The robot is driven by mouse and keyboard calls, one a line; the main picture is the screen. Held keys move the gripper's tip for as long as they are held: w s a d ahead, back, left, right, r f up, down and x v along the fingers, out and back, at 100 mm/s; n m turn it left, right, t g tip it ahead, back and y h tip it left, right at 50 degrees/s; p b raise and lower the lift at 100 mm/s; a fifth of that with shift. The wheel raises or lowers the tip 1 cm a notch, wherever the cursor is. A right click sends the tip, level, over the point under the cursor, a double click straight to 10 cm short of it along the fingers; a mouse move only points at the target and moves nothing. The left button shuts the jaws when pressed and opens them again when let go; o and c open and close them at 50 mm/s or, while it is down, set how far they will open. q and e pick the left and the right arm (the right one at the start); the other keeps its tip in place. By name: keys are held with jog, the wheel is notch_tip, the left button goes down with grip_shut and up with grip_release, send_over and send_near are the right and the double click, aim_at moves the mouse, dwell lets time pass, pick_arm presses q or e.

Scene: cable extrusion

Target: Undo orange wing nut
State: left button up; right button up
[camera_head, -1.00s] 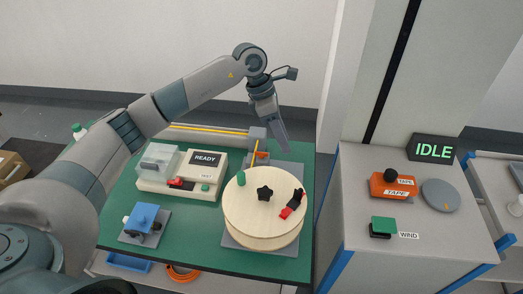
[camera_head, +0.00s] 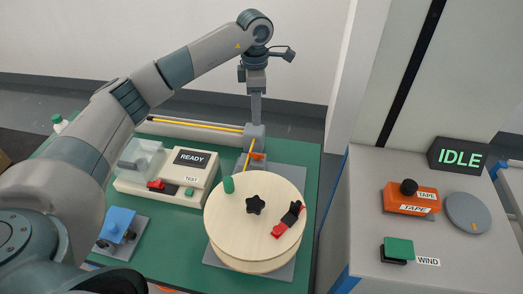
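The orange wing nut (camera_head: 258,156) is a small piece on the right front of a grey block (camera_head: 254,136) at the back of the green table. A yellow cable (camera_head: 249,154) comes out of the block beside it and runs toward the round wooden spool. My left gripper (camera_head: 256,119) points straight down just above or behind the block, close to the wing nut but apart from it in the picture. Its fingers show edge-on, so I cannot tell whether they are open. My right gripper is out of view.
The wooden spool (camera_head: 236,226) with a black star knob (camera_head: 256,204) stands in front. A tester reading READY (camera_head: 191,158) and a blue device (camera_head: 118,222) are at left. At right, a cabinet holds an orange tape unit (camera_head: 410,201) and a green WIND button (camera_head: 399,247).

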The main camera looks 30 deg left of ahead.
aim_at(256, 156)
pick_arm(q)
jog(key=f+p, duration=0.6)
jog(key=f, duration=0.9)
jog(key=shift+s+f, duration=0.2)
jog(key=shift+f, duration=0.8)
grip_shut()
